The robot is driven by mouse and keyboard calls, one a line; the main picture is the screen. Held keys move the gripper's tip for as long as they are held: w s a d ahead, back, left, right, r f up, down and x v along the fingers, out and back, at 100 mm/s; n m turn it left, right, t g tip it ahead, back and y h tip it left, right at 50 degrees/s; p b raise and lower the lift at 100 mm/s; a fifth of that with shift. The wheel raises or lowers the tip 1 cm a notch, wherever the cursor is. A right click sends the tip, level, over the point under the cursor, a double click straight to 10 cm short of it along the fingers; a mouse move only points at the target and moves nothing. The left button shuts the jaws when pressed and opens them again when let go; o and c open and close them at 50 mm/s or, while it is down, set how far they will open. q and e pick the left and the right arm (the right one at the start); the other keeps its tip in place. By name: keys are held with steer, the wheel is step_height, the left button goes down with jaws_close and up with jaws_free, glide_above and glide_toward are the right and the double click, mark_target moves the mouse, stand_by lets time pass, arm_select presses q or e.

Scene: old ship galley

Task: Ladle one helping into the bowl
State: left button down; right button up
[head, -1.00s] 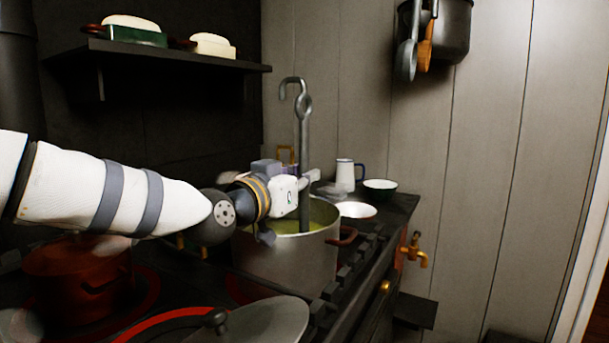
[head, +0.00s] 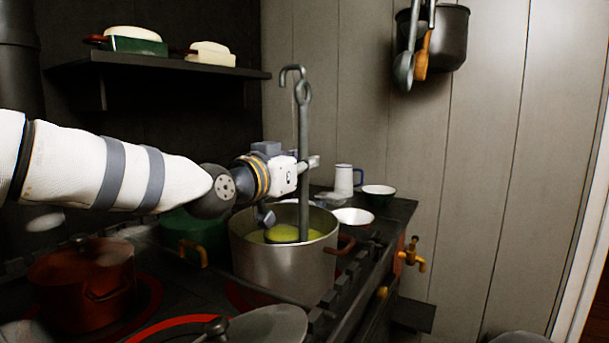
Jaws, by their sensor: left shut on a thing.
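My left gripper (head: 304,164) is shut on the upright metal handle of a ladle (head: 304,125), whose top bends into a hook. The ladle's cup (head: 283,235) is inside the large metal pot (head: 284,265) and looks full of green soup, near the soup's surface. Whether it is fully clear of the soup is hard to tell. A shallow white bowl (head: 353,217) stands just behind and right of the pot. My right gripper is not in view.
A shelf (head: 160,66) is above; utensils (head: 404,70) hang on the wall.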

mark_target(300, 96)
arm_select(q)
step_height(300, 96, up, 6)
steer(key=shift+r+p, duration=0.1)
steer(key=shift+p, duration=0.35)
steer(key=shift+r, duration=2.75)
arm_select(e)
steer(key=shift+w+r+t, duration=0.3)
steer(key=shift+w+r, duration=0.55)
